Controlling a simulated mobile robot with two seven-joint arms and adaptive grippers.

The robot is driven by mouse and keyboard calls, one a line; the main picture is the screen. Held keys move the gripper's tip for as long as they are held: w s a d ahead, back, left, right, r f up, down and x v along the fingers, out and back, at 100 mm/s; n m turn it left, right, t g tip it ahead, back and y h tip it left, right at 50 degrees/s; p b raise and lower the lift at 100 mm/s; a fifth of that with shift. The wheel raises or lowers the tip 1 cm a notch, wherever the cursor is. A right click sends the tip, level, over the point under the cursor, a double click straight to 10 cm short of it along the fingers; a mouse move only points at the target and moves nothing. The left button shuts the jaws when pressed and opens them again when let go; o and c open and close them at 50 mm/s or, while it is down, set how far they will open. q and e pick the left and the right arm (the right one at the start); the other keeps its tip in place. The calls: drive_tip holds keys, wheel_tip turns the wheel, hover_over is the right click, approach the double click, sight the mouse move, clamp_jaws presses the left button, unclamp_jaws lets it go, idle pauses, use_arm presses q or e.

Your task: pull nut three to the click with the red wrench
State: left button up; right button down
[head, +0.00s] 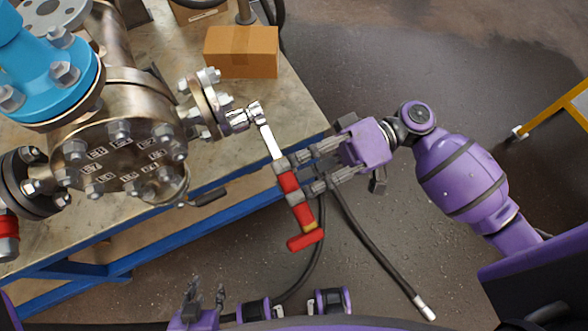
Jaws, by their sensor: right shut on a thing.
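The red wrench (268,139) has a silver shaft and a red handle. My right gripper (287,182) is shut on the upper part of its handle, and the handle's end hangs out past the table edge. The wrench's socket end is at the lower right side of the vessel's small side flange (207,104), over or against a nut there; I cannot tell how fully it is seated. Nut numbers on this flange are not readable. My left gripper (205,297) is at the bottom left, open and empty, far from the wrench.
The metal vessel (118,150) with a bolted, labelled cover stands on the workbench (255,100). A blue flanged part (50,65) is at upper left. A cardboard box (241,52) lies at the back. The floor at right is mostly clear.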

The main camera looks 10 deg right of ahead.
drive_tip(key=shift+d, duration=0.1)
drive_tip(key=b+v, duration=0.1)
drive_tip(key=v, duration=0.4)
drive_tip(key=shift+r, duration=0.1)
use_arm(q)
drive_tip(key=shift+s+a+f, duration=0.15)
drive_tip(key=shift+s+f, duration=0.2)
drive_tip(key=shift+f, duration=0.05)
